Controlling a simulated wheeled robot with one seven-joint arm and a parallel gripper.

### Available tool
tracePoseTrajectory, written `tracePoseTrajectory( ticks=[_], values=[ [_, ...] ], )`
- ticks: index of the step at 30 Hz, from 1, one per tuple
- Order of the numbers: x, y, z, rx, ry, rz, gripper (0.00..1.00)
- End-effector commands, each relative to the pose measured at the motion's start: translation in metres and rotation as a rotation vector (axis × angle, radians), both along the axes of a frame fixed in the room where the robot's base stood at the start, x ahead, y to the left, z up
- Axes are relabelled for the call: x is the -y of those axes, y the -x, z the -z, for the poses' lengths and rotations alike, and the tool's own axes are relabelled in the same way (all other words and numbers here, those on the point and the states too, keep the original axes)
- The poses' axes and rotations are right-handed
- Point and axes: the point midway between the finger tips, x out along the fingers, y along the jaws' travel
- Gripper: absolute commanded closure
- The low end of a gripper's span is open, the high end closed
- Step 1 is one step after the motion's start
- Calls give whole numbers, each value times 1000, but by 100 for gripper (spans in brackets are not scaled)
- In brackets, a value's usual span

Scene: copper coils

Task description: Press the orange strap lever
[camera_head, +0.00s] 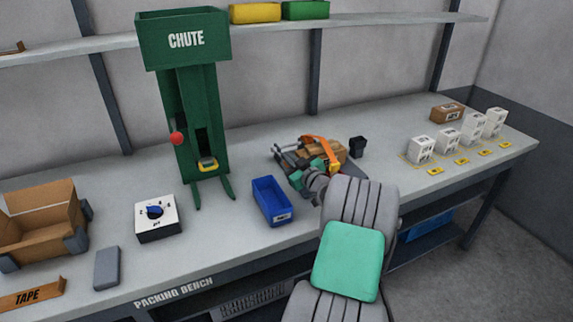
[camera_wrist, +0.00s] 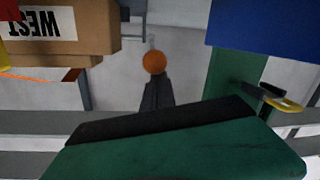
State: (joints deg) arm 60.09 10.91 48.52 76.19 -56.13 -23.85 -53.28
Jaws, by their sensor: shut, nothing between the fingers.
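The orange ball knob (camera_wrist: 154,62), which looks like the end of the strap lever, is near the middle of the wrist view, with a thin grey rod above it. My gripper (camera_wrist: 155,84) is shut and empty, its dark fingertips pointing at the knob and just below it in the picture. I cannot tell whether they touch. A cardboard box (camera_wrist: 90,30) with an upside-down WEST label is at the upper left. In the head view, my arm reaches over the bench to the strapping spot, where an orange band (camera_head: 327,152) arches by a brown box; the knob is hard to make out there.
A blue bin (camera_head: 272,201) stands left of my arm, with the green chute (camera_head: 184,85) beyond it. A black cup (camera_head: 357,147) is right of the strapping spot. White labelled boxes (camera_head: 447,138) stand at the right. The bench front between dial box (camera_head: 158,218) and blue bin is clear.

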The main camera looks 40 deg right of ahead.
Motion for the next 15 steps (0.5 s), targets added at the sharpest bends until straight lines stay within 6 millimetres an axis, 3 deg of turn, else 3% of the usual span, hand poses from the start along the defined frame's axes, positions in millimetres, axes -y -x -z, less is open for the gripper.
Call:
tracePoseTrajectory(
  ticks=[1, 3, 15],
  values=[
    [0, 2, 17, 0, 2, 1, 100],
    [-1, 4, 22, -1, 2, 0, 100],
    [-2, 7, 21, -3, -2, 0, 100]
  ],
)
